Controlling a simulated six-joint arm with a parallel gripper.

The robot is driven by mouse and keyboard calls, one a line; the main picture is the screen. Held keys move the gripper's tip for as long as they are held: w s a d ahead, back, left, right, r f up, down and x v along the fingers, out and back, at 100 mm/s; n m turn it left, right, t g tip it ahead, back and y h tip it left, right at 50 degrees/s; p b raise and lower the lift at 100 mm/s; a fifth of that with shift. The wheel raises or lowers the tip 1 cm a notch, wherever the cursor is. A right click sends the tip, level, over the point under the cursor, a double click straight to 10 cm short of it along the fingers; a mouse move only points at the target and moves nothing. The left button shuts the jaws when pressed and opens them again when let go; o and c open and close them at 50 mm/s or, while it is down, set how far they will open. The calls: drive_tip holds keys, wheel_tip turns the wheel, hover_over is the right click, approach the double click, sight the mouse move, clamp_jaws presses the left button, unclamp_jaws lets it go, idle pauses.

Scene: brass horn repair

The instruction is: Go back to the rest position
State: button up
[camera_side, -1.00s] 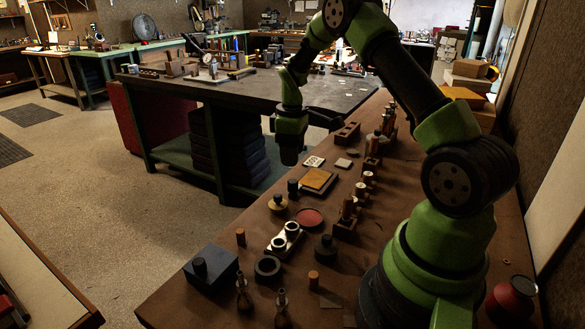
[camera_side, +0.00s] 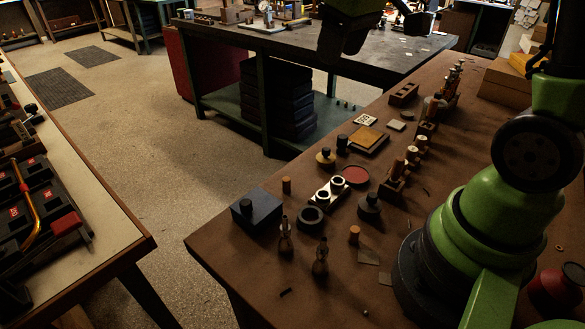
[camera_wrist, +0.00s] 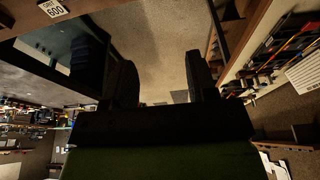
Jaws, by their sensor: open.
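My gripper (camera_side: 343,48) is a dark shape at the top of the side view, raised high above the brown workbench (camera_side: 215,250), with the dark worktop of the bench behind it. In the wrist view my gripper (camera_wrist: 163,80) shows two dark fingers spread apart with a wide gap. Only floor shows between them, so it is open and empty. The upper part of my arm is cut off by the top of the side view.
The brown bench holds a blue block (camera_side: 256,210), a red disc (camera_side: 355,175), a yellow-topped square (camera_side: 367,139), two small bottles (camera_side: 285,240) and rows of small parts. A light table (camera_side: 100,200) with dark trays stands at the left, across a strip of floor.

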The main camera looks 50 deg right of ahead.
drive_tip(key=s+a+r+m+t+y, duration=0.1)
drive_tip(key=s+a+r+m+t, duration=0.1)
drive_tip(key=s+a, duration=0.3)
drive_tip(key=s+a+r+m+t+y, duration=0.1)
drive_tip(key=s+a+r, duration=0.1)
drive_tip(key=s+a, duration=0.3)
drive_tip(key=s, duration=0.4)
drive_tip(key=shift+s+m+t, duration=0.15)
drive_tip(key=shift+m+t, duration=0.25)
